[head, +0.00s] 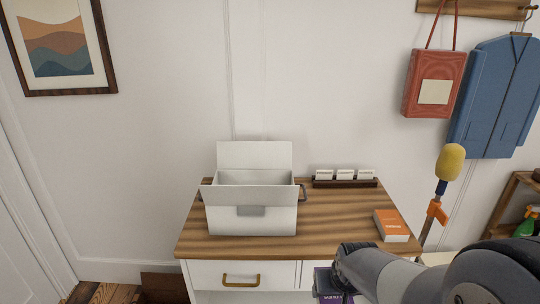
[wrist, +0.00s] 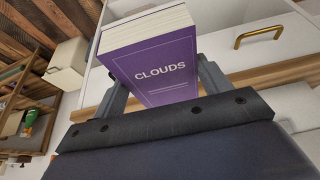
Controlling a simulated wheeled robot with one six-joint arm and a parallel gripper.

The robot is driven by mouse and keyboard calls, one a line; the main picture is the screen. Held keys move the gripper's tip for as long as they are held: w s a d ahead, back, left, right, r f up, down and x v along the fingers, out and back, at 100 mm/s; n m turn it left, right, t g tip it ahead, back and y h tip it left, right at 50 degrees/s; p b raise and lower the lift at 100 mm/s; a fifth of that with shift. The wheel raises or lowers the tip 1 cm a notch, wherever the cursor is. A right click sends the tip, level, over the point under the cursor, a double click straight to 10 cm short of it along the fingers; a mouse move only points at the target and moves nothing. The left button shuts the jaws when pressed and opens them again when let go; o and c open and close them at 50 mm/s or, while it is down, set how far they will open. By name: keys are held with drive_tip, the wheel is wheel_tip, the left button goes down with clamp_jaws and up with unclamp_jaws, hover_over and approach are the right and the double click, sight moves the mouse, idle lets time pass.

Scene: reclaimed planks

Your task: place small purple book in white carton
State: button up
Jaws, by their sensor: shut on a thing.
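The white carton (head: 250,222) stands on the left part of the wooden cabinet top, its back flap raised and its top open; its inside is mostly hidden by the front wall. The small purple book (head: 323,284), titled CLOUDS, is in front of the cabinet's drawers, below top level, and partly hidden by my arm. In the wrist view the purple book (wrist: 155,65) sits between the two fingers of my gripper (wrist: 160,88), which is shut on it. My gripper is to the right of the carton and lower than it.
On the cabinet top (head: 330,225) are an orange book (head: 391,225) at the right and a dark card rack (head: 345,181) at the back. A drawer handle (head: 241,280) sticks out in front. A yellow-headed duster (head: 450,162) stands at the right. The middle of the top is clear.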

drive_tip(key=w+f+p, duration=0.1)
drive_tip(key=p, duration=0.1)
drive_tip(key=w+f+p, duration=0.1)
drive_tip(key=w+p, duration=0.1)
drive_tip(key=w+f+p, duration=0.1)
drive_tip(key=w+p, duration=0.1)
drive_tip(key=shift+w, duration=0.1)
drive_tip(key=shift+p+x, duration=0.7)
drive_tip(key=shift+x, duration=0.3)
drive_tip(key=shift+r, duration=0.1)
